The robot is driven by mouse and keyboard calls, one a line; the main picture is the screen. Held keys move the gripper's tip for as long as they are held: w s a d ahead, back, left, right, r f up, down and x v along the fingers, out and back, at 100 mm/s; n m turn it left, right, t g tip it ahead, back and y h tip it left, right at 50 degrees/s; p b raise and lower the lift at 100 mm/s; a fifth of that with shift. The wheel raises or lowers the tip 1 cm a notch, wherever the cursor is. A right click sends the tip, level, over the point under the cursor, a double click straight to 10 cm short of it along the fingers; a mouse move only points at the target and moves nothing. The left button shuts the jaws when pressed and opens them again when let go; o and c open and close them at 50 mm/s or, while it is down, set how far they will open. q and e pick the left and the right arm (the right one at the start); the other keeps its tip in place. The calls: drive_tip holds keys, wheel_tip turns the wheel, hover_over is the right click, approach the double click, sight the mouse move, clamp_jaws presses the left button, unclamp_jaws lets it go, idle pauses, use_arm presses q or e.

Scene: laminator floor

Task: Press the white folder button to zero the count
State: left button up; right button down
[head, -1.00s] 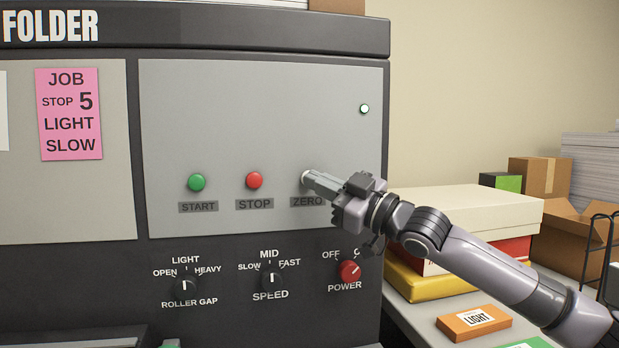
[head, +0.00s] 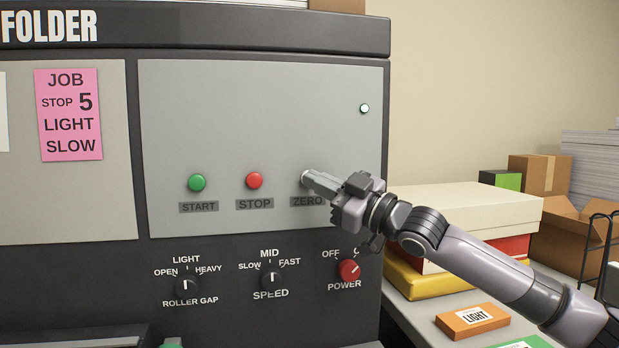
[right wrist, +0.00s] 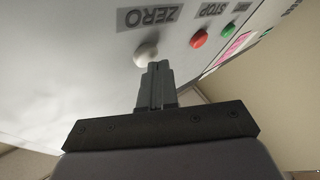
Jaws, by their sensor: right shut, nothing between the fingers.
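The white ZERO button (right wrist: 146,54) shows in the right wrist view beside its ZERO label (right wrist: 150,16). In the head view only a pale edge of the button (head: 305,175) shows, above the ZERO label (head: 306,201); my right gripper covers the rest. My right gripper (head: 311,180) is shut and empty. Its fingertips (right wrist: 157,68) are right at the button's edge in the wrist view; I cannot tell whether they touch or press it. The folder's grey panel (head: 260,100) carries the button. My left gripper is not in view.
A green START button (head: 197,183) and red STOP button (head: 254,180) sit left of ZERO. Below are the roller gap knob (head: 186,285), speed knob (head: 271,280) and red power knob (head: 349,270). Stacked boxes (head: 470,215) stand behind my right arm.

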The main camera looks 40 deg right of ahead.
drive_tip(key=shift+w+d+p, duration=0.1)
drive_tip(key=shift+w+p, duration=0.05)
drive_tip(key=shift+p, duration=0.15)
idle(0.5)
drive_tip(key=s+a+b, duration=0.1)
drive_tip(key=b, duration=0.1)
drive_tip(key=shift+s+b, duration=0.25)
drive_tip(key=shift+b, duration=0.05)
drive_tip(key=shift+f, duration=0.1)
